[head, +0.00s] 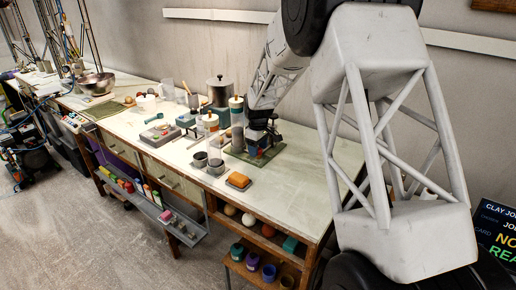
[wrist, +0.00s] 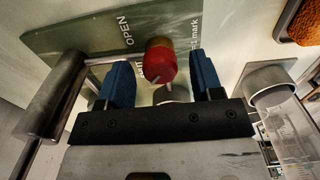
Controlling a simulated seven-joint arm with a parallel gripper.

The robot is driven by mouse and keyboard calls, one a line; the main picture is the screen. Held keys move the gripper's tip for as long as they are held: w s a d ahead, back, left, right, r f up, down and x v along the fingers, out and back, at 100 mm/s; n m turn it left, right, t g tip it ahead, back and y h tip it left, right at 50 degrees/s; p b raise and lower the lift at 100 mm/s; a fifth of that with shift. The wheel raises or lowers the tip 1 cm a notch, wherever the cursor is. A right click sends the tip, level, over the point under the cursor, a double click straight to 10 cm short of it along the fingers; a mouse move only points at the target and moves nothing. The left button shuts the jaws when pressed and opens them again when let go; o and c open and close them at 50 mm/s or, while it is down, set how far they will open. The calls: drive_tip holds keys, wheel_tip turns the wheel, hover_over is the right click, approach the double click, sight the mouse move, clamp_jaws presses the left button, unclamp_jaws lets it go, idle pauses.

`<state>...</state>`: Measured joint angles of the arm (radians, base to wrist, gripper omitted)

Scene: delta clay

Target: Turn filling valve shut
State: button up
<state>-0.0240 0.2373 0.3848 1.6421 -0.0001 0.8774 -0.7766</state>
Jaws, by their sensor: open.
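In the wrist view, a red valve knob (wrist: 160,66) with a brass-coloured band and a pale line on it stands over a green plate (wrist: 75,40). The plate reads "OPEN" to the left of the knob and "mark" to the right; other lettering is partly hidden. My gripper (wrist: 161,78) is open, its two blue fingers on either side of the knob with gaps showing. I cannot tell how deep the fingers reach along it. In the head view my gripper (head: 261,137) is over the green plate (head: 262,157) on the bench; the knob is hidden there.
A metal cylinder (wrist: 58,92) stands close left of my gripper in the wrist view, and a clear graduated tube (wrist: 288,130) close right. The bench (head: 310,165) is clear to the right.

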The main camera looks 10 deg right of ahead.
drive_tip(key=shift+r, duration=3.9)
drive_tip(key=shift+s+r, duration=0.3)
drive_tip(key=shift+s, duration=0.05)
drive_tip(key=s+d+r+m, duration=0.15)
drive_tip(key=s+r, duration=0.25)
drive_tip(key=s, duration=0.4)
drive_tip(key=s+r+m+t, duration=0.15)
drive_tip(key=s+r, duration=0.25)
drive_tip(key=s, duration=0.4)
drive_tip(key=s+r+m, duration=0.2)
drive_tip(key=s+r, duration=0.2)
drive_tip(key=s, duration=0.5)
drive_tip(key=s+f+m, duration=0.1)
drive_tip(key=s+m, duration=0.1)
drive_tip(key=s, duration=1.1)
drive_tip(key=s+f+m+t, duration=0.1)
drive_tip(key=s+m, duration=0.1)
drive_tip(key=s, duration=1.2)
drive_tip(key=shift+s+d+f, duration=0.25)
drive_tip(key=shift+d, duration=0.2)
